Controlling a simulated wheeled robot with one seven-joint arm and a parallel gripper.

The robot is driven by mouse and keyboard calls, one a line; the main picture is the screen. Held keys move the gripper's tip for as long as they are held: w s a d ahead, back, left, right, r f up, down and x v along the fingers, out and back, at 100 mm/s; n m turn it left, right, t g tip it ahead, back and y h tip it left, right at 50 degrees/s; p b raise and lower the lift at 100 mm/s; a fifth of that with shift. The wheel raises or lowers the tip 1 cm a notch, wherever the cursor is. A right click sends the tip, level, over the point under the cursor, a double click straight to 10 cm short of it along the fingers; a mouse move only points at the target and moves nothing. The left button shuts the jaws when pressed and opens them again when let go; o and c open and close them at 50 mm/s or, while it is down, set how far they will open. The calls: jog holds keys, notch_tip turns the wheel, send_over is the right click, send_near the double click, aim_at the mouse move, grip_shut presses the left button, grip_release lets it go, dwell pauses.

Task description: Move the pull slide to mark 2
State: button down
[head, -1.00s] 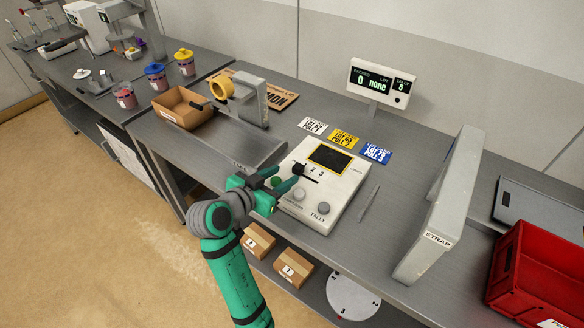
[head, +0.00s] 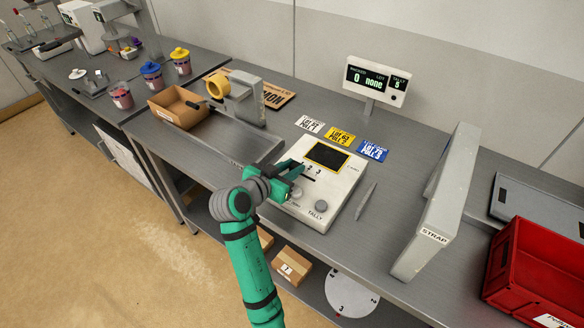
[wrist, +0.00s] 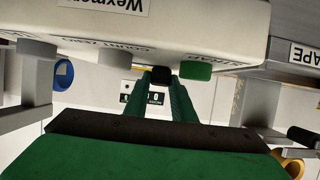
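The label machine (head: 338,187) is a pale box with a dark screen, a slot and the marks 2 and 3 (head: 314,171) showing. My gripper (head: 295,169) is at the left end of the slot and hides the slide knob in the head view. In the wrist view the black slide knob (wrist: 158,77) sits between the tips of my two green fingers (wrist: 160,92). The gap is about as wide as the knob, so I cannot tell whether the fingers press on it. The knob appears left of mark 2.
A green button (wrist: 195,70) is close beside the fingers, and grey buttons (head: 320,206) are on the machine. Lot cards (head: 341,136) lie behind it. A grey strap frame (head: 437,205) and a red crate (head: 540,270) stand to the right.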

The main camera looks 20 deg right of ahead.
aim_at(300, 180)
jog(key=shift+s+d, duration=0.95)
jog(key=shift+s, duration=0.3)
jog(key=c, duration=1.5)
grip_release()
jog(key=v, duration=1.1)
jog(key=shift+w+r, duration=0.1)
jog(key=shift+d, duration=0.1)
